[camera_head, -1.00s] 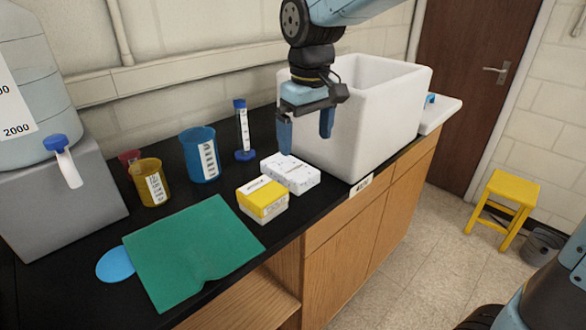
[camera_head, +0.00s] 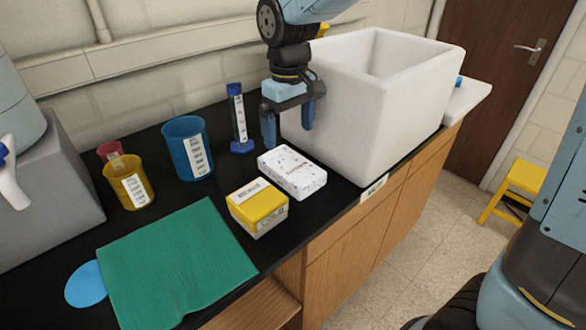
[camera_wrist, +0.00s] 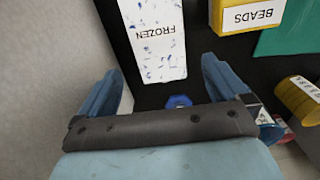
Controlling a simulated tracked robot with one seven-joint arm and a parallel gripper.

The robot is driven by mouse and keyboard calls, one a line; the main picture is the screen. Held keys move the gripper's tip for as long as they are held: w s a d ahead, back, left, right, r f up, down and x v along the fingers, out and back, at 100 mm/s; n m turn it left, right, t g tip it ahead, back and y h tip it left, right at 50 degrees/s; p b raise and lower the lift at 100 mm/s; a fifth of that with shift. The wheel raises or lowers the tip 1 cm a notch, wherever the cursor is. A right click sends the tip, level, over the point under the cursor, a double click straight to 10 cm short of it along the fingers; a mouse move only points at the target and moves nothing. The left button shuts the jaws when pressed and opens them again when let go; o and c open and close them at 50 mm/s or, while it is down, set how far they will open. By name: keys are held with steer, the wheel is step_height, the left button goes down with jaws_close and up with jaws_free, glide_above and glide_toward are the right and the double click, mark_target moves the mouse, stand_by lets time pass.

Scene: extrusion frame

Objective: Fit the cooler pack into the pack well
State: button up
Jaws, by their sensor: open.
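The cooler pack appears to be the white, blue-speckled block (camera_head: 292,172) lying flat on the black bench. In the wrist view its face (camera_wrist: 156,38) reads FROZEN. My gripper (camera_head: 288,136) points down, open and empty, just behind the pack in the head view, beside the white tub. In the wrist view the pack extends away from between my fingers. A big white open-topped tub (camera_head: 350,115) stands right of the pack. The pack well is not clearly identifiable; the tub's floor is hidden.
A yellow-and-white BEADS box (camera_head: 258,207) sits left of the pack. A blue-capped cylinder (camera_head: 238,120) stands close left of my gripper. A blue beaker (camera_head: 188,148), yellow beaker (camera_head: 129,181) and green cloth (camera_head: 175,262) lie farther left. The bench's front edge is close to the pack.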

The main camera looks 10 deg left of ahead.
mark_target(291, 165)
steer(key=shift+w+d+f, duration=0.1)
steer(key=shift+d+f, duration=0.05)
steer(key=shift+f, duration=4.5)
steer(key=shift+c, duration=0.4)
steer(key=c, duration=1.1)
